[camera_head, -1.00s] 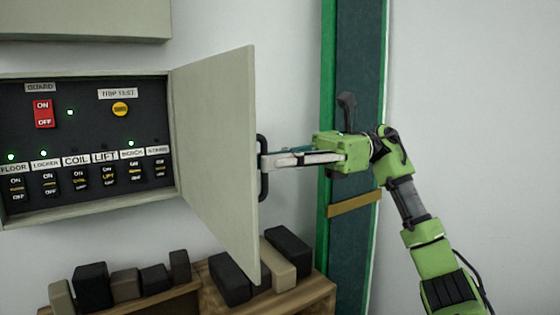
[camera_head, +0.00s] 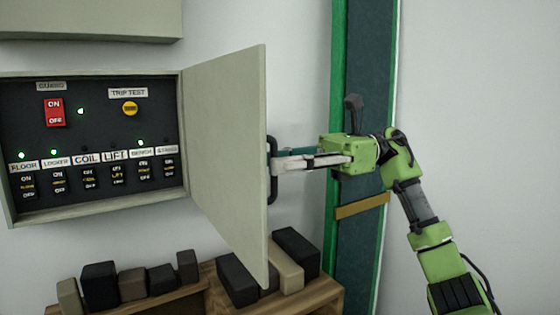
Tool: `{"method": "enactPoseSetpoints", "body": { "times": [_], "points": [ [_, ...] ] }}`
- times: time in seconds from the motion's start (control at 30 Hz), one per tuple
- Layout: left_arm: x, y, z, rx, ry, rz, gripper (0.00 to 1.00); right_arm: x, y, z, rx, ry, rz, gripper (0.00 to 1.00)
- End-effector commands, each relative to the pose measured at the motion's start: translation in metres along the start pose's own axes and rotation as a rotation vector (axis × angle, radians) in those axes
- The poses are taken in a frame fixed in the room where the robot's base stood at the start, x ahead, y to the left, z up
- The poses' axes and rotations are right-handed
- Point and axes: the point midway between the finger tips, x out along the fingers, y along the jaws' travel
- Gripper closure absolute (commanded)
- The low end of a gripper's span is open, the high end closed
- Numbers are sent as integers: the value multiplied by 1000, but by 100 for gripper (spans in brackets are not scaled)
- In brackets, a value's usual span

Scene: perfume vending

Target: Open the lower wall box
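The lower wall box (camera_head: 110,210) is on the wall at the left. Its grey door (camera_head: 225,150) stands wide open, swung out to the right, and the black switch panel (camera_head: 90,130) inside shows. A dark handle (camera_head: 272,170) is on the door's outer side at its free edge, partly hidden by the door. My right gripper (camera_head: 275,160) is at this handle, its fingers reaching left to it. The door edge and handle hide the fingertips, so I cannot tell whether they grip it. My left gripper is out of view.
Another grey box (camera_head: 90,20) hangs above. A wooden shelf (camera_head: 325,297) with several dark and brown blocks is below the door. A green-framed dark post (camera_head: 365,90) stands behind my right arm. The wall at the right is bare.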

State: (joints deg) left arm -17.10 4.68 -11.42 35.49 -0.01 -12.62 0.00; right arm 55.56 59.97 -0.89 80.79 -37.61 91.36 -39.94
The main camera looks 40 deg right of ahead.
Motion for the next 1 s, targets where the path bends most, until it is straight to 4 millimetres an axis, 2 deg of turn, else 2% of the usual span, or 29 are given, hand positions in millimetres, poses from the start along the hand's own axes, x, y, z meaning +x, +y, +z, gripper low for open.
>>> {"method": "enactPoseSetpoints", "body": {
  "times": [0.37,0.47,0.8,1.0],
  "points": [
    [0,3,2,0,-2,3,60,-6,0,0,0,0,0,75],
    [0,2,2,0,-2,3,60,-19,0,1,0,-1,-2,75],
    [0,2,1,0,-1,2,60,-84,0,2,-2,-3,-3,75],
    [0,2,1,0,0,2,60,-108,0,1,-1,-1,-2,75]
  ]
}}
